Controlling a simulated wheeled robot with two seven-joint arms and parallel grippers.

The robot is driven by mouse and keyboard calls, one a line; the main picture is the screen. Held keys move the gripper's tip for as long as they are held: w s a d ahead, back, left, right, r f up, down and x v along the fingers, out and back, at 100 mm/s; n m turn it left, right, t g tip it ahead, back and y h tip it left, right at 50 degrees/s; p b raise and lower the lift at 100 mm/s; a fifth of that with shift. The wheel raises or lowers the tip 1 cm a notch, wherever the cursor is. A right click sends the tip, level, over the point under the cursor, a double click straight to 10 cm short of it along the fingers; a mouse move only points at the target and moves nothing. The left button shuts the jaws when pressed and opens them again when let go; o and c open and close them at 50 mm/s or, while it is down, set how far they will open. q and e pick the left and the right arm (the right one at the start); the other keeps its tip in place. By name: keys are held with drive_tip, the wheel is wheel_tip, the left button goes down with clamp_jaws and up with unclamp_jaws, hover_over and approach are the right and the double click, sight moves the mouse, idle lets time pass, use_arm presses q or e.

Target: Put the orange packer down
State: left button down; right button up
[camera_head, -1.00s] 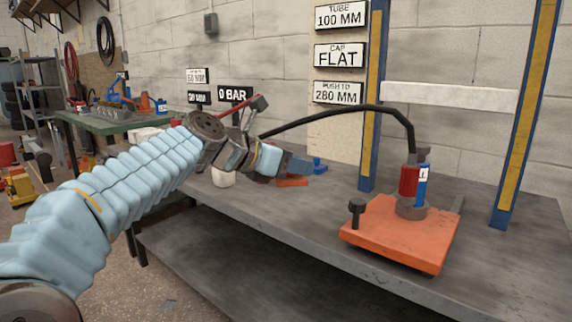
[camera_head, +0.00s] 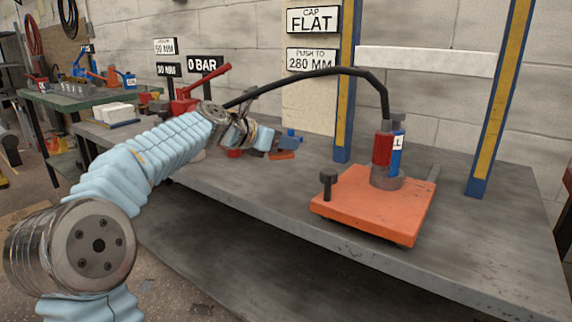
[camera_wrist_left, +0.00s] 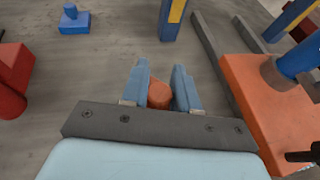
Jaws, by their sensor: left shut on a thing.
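My left gripper (camera_head: 277,144) is over the bench, left of the orange base plate, with its blue-grey fingers pointing right. In the left wrist view, the left gripper (camera_wrist_left: 160,88) is shut on the orange packer (camera_wrist_left: 158,96), whose rounded end shows between the two fingers. In the head view the orange packer (camera_head: 282,155) shows as a small orange piece just under the fingertips. I cannot tell whether it touches the bench top. My right gripper is not in view.
The bench (camera_head: 250,190) is bare in front of the gripper. An orange base plate (camera_head: 375,205) carries red and blue cylinders with a black hose. A small blue block (camera_head: 292,136) lies behind the fingertips. A red pump (camera_head: 203,90) and blue posts (camera_head: 345,110) stand behind.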

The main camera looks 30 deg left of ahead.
sight(286, 174)
use_arm(q)
drive_tip(key=w+f, duration=0.2)
drive_tip(key=f, duration=0.1)
drive_tip(key=shift+w+a+b, duration=0.1)
drive_tip(key=shift+a+b, duration=0.2)
drive_tip(key=shift+a, duration=0.1)
drive_tip(key=f+b, duration=0.1)
drive_tip(key=f, duration=0.2)
drive_tip(key=shift+w+a+f+b, duration=0.1)
drive_tip(key=shift+w+f+b, duration=0.1)
drive_tip(key=shift+f+b, duration=0.15)
drive_tip(key=shift+r, duration=0.15)
drive_tip(key=c, duration=0.8)
unclamp_jaws()
drive_tip(key=shift+c, duration=0.2)
drive_tip(key=v, duration=1.2)
